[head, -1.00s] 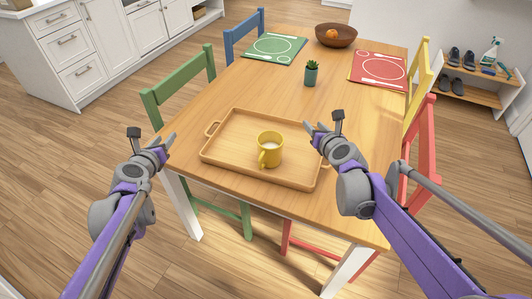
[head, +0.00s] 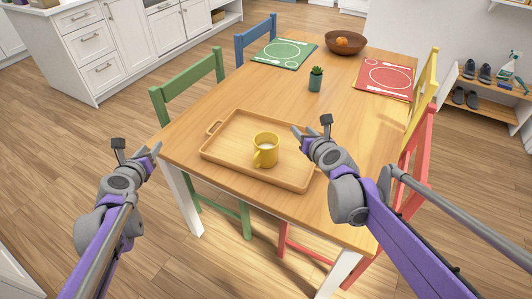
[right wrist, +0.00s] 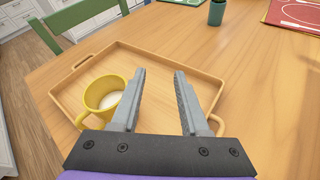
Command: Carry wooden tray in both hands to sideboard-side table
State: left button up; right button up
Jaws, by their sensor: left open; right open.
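The wooden tray (head: 226,159) lies flat on the near end of the wooden table (head: 285,100), with a loop handle at its left end. A yellow mug (head: 265,151) with pale liquid stands upright on the tray; it also shows in the right wrist view (right wrist: 97,97). My left gripper (head: 152,154) is open and empty, off the table's left edge and apart from the tray. My right gripper (head: 301,137) is open over the tray's right end.
A potted plant (head: 316,79), green placemat (head: 284,53), red placemat (head: 384,77) and wooden bowl (head: 345,43) stand farther back on the table. Green (head: 187,85), blue (head: 256,38), yellow (head: 423,90) and red (head: 417,150) chairs crowd its sides. Floor at left is clear.

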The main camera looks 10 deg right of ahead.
jog(key=v, duration=1)
jog(key=shift+s+d, duration=0.1)
